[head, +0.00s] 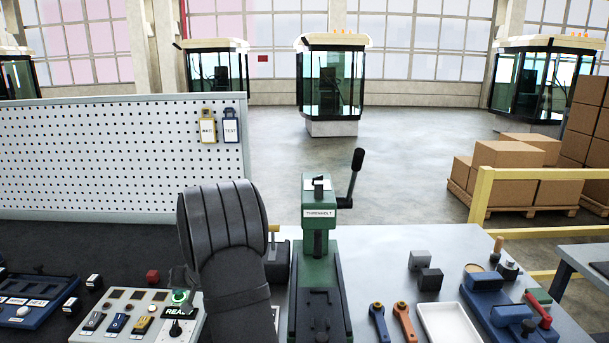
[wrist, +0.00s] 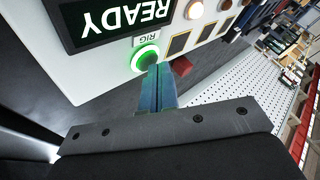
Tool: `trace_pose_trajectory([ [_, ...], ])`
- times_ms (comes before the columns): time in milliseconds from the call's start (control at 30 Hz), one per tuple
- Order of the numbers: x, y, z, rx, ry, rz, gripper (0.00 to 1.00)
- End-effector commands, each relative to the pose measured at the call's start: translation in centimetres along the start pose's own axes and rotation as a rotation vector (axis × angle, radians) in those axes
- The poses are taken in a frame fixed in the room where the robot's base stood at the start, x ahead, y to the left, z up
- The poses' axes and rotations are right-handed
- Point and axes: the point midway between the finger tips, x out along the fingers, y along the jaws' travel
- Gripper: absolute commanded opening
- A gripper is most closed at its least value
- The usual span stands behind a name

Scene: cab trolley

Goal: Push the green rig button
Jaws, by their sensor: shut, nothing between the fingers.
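The green rig button (head: 180,296) glows on the upper right part of a pale control panel (head: 99,320) at the lower left of the head view. In the wrist view the button (wrist: 144,58) has a bright green ring and sits beside the RIG label (wrist: 146,39). My gripper (wrist: 160,72) is shut and empty. Its fingertips overlap the button's edge in the wrist view; I cannot tell whether they touch. In the head view my arm stands just right of the button and the fingertips are hard to make out.
A READY display (wrist: 115,20) adjoins the button. A red block (head: 153,276) sits behind the panel. A green press (head: 320,270) with a lever stands right of my arm. A pegboard (head: 120,155) rises behind the dark bench surface.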

Motion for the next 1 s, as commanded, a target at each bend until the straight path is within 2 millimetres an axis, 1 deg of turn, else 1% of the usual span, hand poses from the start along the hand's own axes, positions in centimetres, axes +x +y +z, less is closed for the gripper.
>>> trace_pose_trajectory([
  [333, 0.2, 0.1, 0.1, 0.0, -0.001, 0.0, 0.0],
  [700, -0.9, -0.7, -0.6, 0.0, 0.0, 0.0, 0.0],
  [1000, -1.0, -0.8, -0.7, 0.0, -0.001, 0.0, 0.0],
])
